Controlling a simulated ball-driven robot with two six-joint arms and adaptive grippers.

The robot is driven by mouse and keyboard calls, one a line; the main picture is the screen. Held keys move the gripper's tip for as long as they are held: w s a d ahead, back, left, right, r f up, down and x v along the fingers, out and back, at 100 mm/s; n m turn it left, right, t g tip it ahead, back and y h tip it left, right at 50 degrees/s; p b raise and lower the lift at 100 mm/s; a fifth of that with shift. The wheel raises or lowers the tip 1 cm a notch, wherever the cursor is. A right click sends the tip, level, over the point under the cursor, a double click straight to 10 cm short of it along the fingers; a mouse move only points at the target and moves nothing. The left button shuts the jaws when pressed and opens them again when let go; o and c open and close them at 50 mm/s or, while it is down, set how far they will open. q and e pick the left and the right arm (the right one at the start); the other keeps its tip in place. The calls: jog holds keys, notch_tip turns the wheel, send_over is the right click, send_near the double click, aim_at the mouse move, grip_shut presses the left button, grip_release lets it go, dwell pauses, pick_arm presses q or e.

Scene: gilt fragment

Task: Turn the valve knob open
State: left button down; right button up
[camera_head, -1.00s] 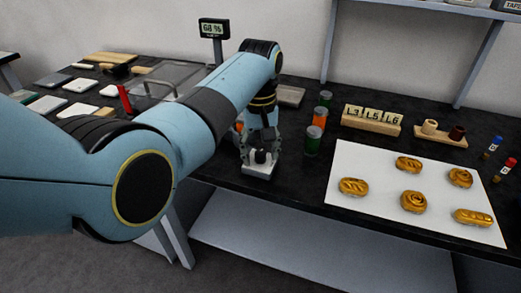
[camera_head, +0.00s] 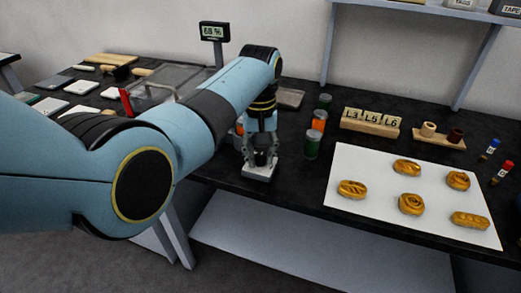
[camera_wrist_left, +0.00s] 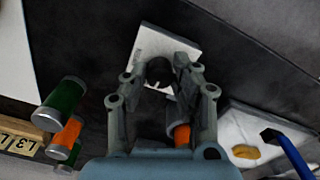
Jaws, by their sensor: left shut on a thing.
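The valve knob (camera_wrist_left: 158,71) is a small dark round knob on a white base plate (camera_wrist_left: 150,43) in the left wrist view. The plate (camera_head: 257,175) also shows near the table's front edge in the head view, where the gripper largely hides the knob. My left gripper (camera_head: 261,160) points down over the plate. In the left wrist view, the fingers of my left gripper (camera_wrist_left: 161,73) are shut on the knob, one on each side. My right gripper is in neither view.
Green and orange cylinders (camera_head: 313,144) stand just right of the gripper. A white sheet (camera_head: 380,195) with several golden pastry-like pieces lies further right. A small display on a post (camera_head: 214,31) stands behind, and a clear tray (camera_head: 180,75) lies behind my left arm.

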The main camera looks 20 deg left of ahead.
aim_at(260, 155)
pick_arm(q)
jog(key=m+p, duration=0.2)
jog(key=m, duration=0.1)
jog(key=shift+r+p, duration=0.2)
jog(key=shift+p, duration=0.15)
jog(key=m+p, duration=0.1)
jog(key=m, duration=0.3)
jog(key=shift+a+f+p, duration=0.1)
jog(key=shift+p, duration=0.3)
jog(key=m+p, duration=0.1)
jog(key=m, duration=0.3)
jog(key=shift+w+m, duration=0.1)
jog(key=shift+m, duration=0.2)
jog(key=m+p, duration=0.1)
jog(key=m, duration=0.4)
jog(key=c, duration=1)
grip_release()
jog(key=shift+f, duration=0.1)
jog(key=shift+c, duration=0.2)
notch_tip(260, 155, up, 12)
